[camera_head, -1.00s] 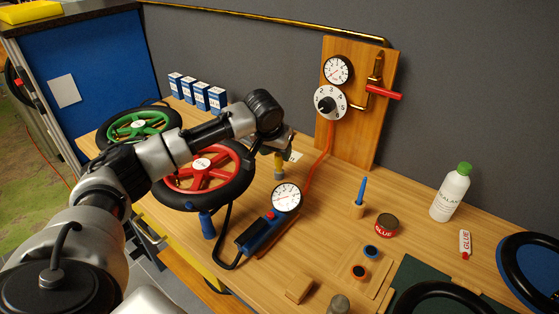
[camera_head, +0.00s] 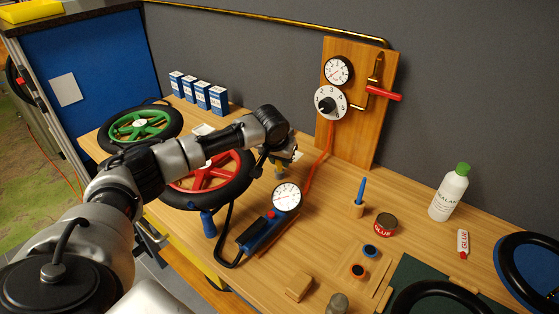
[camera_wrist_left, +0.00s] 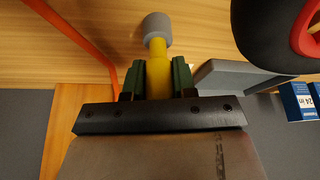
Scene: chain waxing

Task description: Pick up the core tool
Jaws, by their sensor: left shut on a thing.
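The core tool shows in the left wrist view as a yellow shaft (camera_wrist_left: 158,76) with a wider grey end (camera_wrist_left: 157,28). My left gripper (camera_wrist_left: 157,80) has its two green fingers on either side of the yellow shaft and is shut on it. The grey end sticks out beyond the fingertips. In the head view my left gripper (camera_head: 281,160) is beside the red-spoked wheel, and only a small part of the tool shows below it. I cannot tell whether the tool touches the table. My right gripper is not in view.
The red-spoked wheel (camera_head: 243,193) lies left of the gripper. A pressure gauge (camera_head: 287,197) with a blue-and-black body is in front. A wooden board (camera_head: 352,137) with dials and a red hose (camera_head: 321,160) stands to the right. Several blue boxes (camera_head: 201,95) stand behind.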

